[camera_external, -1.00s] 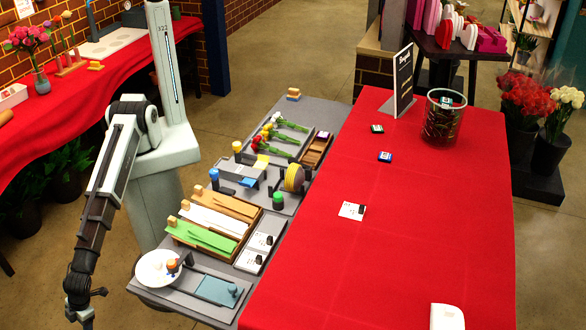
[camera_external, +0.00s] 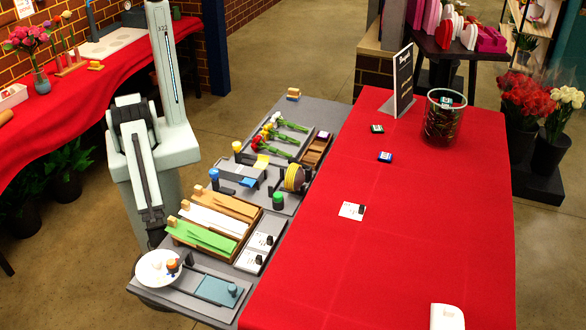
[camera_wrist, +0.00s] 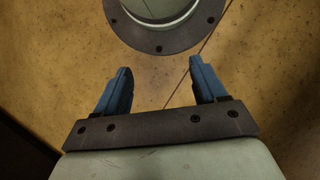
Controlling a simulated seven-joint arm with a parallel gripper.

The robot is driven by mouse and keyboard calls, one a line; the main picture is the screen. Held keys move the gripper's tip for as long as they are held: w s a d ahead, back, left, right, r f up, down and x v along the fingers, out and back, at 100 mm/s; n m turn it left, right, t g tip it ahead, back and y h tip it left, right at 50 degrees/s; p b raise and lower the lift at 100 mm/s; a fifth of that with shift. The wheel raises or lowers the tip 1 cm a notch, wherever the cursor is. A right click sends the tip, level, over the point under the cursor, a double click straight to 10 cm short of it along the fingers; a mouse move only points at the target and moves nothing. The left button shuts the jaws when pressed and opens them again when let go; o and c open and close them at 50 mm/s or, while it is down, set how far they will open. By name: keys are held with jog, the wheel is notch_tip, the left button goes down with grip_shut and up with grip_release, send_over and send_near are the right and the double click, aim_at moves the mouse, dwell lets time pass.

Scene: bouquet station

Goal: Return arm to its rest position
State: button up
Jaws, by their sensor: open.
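My gripper (camera_wrist: 160,88) shows in the wrist view with its two blue fingers apart and nothing between them. It points at the brown floor (camera_wrist: 60,50), and my round base shows at the top of that view. In the external view my arm is folded down in front of my column, left of the grey work counter. The gripper itself is hidden there, behind the counter's near left corner and the white plate (camera_external: 152,268).
Another red-covered table (camera_external: 60,110) stands at the back left.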

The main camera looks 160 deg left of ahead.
jog(key=shift+n+g, duration=0.4)
jog(key=shift+n, duration=0.1)
jog(key=s, duration=0.1)
jog(key=s+a, duration=0.1)
jog(key=s, duration=0.1)
jog(key=shift+s+a, duration=0.35)
jog(key=shift+s, duration=0.05)
